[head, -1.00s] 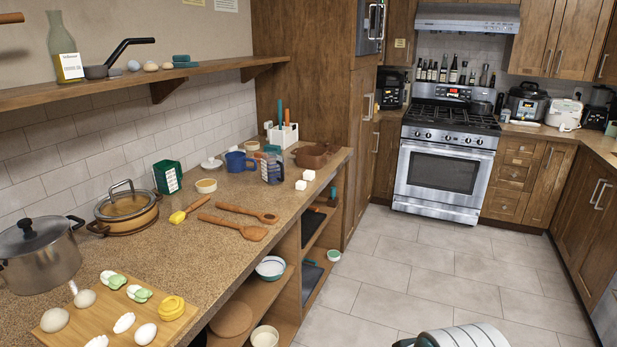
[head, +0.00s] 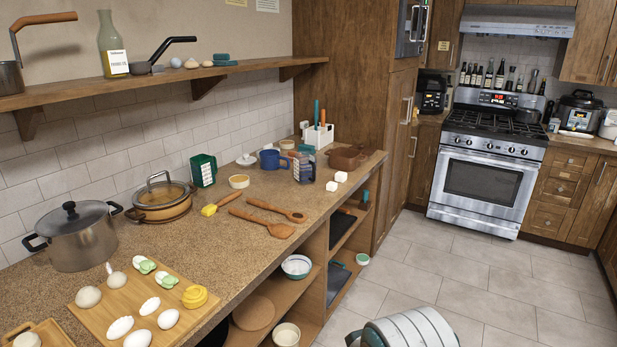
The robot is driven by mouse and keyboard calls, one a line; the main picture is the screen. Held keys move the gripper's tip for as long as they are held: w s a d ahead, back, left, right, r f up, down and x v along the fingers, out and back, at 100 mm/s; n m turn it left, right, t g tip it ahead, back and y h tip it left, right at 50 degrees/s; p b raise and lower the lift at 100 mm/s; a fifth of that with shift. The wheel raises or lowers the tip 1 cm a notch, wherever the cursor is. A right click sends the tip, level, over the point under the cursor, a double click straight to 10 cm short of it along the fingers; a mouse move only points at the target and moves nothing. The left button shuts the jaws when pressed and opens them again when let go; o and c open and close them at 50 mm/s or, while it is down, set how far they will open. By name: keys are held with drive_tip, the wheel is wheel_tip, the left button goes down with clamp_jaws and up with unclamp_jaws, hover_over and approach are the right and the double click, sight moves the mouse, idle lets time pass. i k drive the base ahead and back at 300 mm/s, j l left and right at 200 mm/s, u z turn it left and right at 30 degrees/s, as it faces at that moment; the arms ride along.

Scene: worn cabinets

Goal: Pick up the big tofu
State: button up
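Two small white blocks that look like tofu stand close together near the right edge of the long speckled counter (head: 240,228). One white block (head: 341,177) is slightly farther back and to the right; the other white block (head: 332,186) is just in front and to the left. They look nearly the same size, and I cannot tell surely which is the big one. A pale rounded part of my arm shows at the bottom right, well below and apart from the blocks. My gripper's fingers are not in view.
A clear container (head: 303,167) and a brown pot (head: 346,158) stand by the blocks. Wooden utensils (head: 264,225) lie in front of them to the left. Open shelves (head: 285,290) lie below the counter. The tiled floor (head: 480,275) to the right is clear.

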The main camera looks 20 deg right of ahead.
sight(341, 176)
drive_tip(key=i+l+u, duration=0.45)
drive_tip(key=l, duration=0.35)
drive_tip(key=i+l+u, duration=0.25)
drive_tip(key=i+l, duration=0.2)
drive_tip(key=l, duration=0.2)
drive_tip(key=i+l, duration=0.2)
drive_tip(key=l, duration=0.25)
drive_tip(key=i+l, duration=0.15)
drive_tip(key=l, duration=0.25)
drive_tip(key=i+l+u, duration=0.1)
drive_tip(key=l, duration=0.35)
drive_tip(key=i+l, duration=0.3)
drive_tip(key=l, duration=0.15)
drive_tip(key=i+l, duration=0.15)
drive_tip(key=l, duration=0.25)
drive_tip(key=i+l, duration=0.15)
drive_tip(key=l, duration=0.3)
drive_tip(key=i+l+u, duration=0.1)
drive_tip(key=l, duration=0.35)
drive_tip(key=i, duration=0.1)
